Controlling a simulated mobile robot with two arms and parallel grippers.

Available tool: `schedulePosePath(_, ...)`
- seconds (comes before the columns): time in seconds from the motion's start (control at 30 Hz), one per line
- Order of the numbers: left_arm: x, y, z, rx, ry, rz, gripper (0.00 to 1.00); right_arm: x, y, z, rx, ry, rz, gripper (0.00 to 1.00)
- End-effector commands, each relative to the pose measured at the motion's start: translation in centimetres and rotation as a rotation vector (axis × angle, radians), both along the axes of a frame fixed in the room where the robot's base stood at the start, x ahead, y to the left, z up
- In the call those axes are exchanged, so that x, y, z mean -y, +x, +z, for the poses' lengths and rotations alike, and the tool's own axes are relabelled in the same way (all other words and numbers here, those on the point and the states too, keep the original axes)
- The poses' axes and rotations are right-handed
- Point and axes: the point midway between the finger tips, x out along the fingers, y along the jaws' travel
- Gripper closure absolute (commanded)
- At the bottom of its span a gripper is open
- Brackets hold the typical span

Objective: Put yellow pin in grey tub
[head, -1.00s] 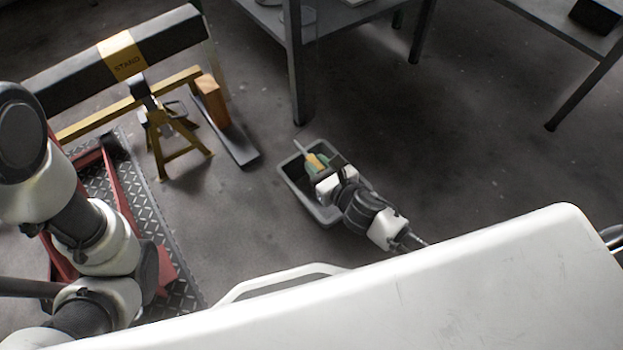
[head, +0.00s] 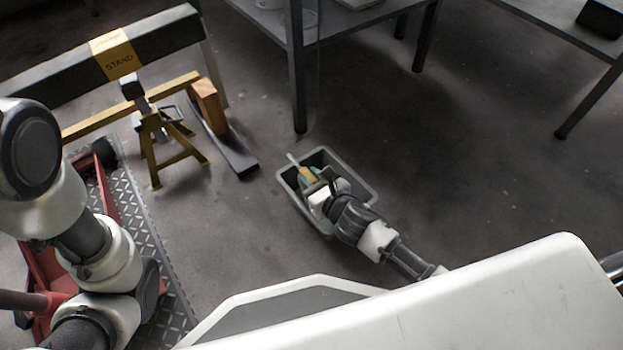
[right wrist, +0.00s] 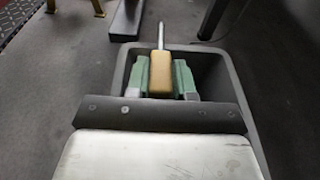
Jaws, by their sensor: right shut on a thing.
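The yellow pin (head: 308,174) has a yellow grip and a thin pale metal rod. My right gripper (head: 310,179) is shut on its yellow grip, with green fingertips on both sides. In the right wrist view the pin (right wrist: 161,70) points away, its rod reaching across the far rim. The grey tub (head: 352,168) stands on the floor under the gripper, at the head view's middle. The tub (right wrist: 222,66) also shows around the fingers in the right wrist view. How high the pin is above the tub floor I cannot tell. My left gripper is not in view.
A yellow jack stand (head: 165,140), an orange block (head: 208,105) and a dark beam marked STAND (head: 150,45) are at the left. A red floor jack (head: 45,265) rests on a patterned mat. Metal tables stand behind. Floor right of the tub is clear.

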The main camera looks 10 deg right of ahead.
Motion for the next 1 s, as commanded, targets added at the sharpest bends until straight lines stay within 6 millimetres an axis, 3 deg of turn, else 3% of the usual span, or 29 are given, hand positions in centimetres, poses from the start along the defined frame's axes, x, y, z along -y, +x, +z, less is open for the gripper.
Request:
schedulePosePath(0.43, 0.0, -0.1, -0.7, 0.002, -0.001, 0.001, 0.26, 0.0, 0.0, -1.2, 0.0, 0.0, 0.001, 1.0)
schedulePosePath(0.47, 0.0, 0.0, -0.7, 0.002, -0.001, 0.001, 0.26, 0.0, 0.0, -1.2, -0.001, 0.0, 0.0, 0.76)
schedulePosePath(0.6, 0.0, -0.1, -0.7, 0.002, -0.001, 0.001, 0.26, 0.0, 0.0, -1.3, -0.002, -0.002, 0.0, 0.54)
schedulePosePath(0.87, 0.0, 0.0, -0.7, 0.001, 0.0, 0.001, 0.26, 0.0, -0.1, -1.3, -0.003, -0.002, -0.001, 0.52)
schedulePosePath(1.0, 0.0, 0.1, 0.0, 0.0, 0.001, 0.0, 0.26, 0.0, -0.1, -0.3, -0.003, -0.002, -0.001, 0.52)
